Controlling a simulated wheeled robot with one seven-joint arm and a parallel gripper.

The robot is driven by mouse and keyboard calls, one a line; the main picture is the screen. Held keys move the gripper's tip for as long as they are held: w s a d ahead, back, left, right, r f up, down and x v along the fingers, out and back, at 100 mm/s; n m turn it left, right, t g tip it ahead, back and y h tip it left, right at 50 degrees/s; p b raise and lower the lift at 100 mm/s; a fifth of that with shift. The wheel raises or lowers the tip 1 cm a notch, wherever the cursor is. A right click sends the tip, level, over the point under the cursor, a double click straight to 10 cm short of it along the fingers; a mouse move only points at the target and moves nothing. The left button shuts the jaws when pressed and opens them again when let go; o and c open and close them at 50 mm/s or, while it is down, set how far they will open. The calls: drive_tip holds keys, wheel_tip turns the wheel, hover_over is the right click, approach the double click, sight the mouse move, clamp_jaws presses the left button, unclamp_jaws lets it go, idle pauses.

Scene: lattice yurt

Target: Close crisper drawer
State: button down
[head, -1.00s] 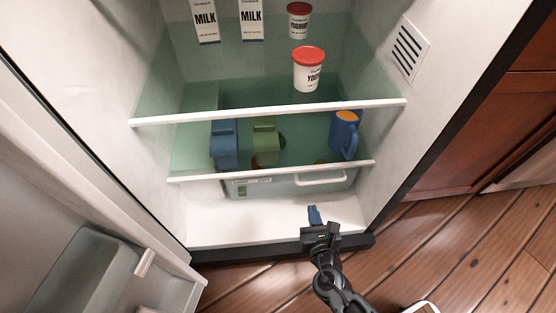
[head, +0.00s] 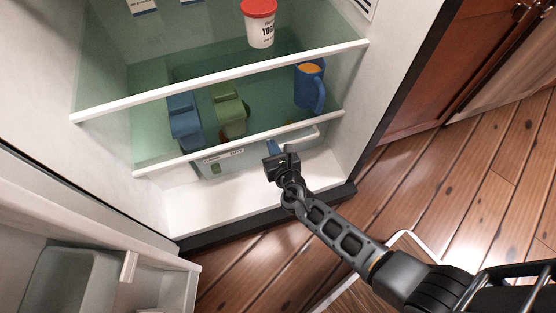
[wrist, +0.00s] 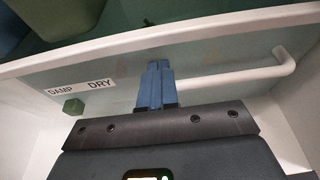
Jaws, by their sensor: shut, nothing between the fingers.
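The crisper drawer (head: 236,160) sits under the lower glass shelf, above the white fridge floor. Its pale front, with a DAMP/DRY label (wrist: 82,87) and a small green slider (wrist: 73,106), also shows in the wrist view. The white bar handle (head: 302,138) is on the right part of the front. My gripper (head: 273,147) is shut and empty, its blue fingertips (wrist: 156,72) pointing at the drawer front just left of or over the handle's left end. I cannot tell whether they touch. The drawer front looks close beneath the shelf edge; any remaining gap is hidden.
The lower shelf's white edge (head: 240,143) runs just above my fingers. Blue (head: 185,122) and green (head: 229,110) containers and a blue mug (head: 309,87) stand above the drawer. The open fridge door (head: 80,265) is at lower left. Wooden floor is clear at right.

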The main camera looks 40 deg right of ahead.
sight(268, 135)
drive_tip(key=shift+w+d, duration=0.25)
drive_tip(key=shift+w, duration=0.6)
drive_tip(key=shift+w+d+b, duration=0.2)
drive_tip(key=shift+w+b, duration=0.1)
drive_tip(key=shift+w, duration=0.35)
drive_tip(key=shift+w+d+b, duration=0.2)
drive_tip(key=shift+w+b, duration=0.05)
drive_tip(key=shift+w, duration=0.35)
drive_tip(key=shift+w+r, duration=0.1)
drive_tip(key=shift+w, duration=0.05)
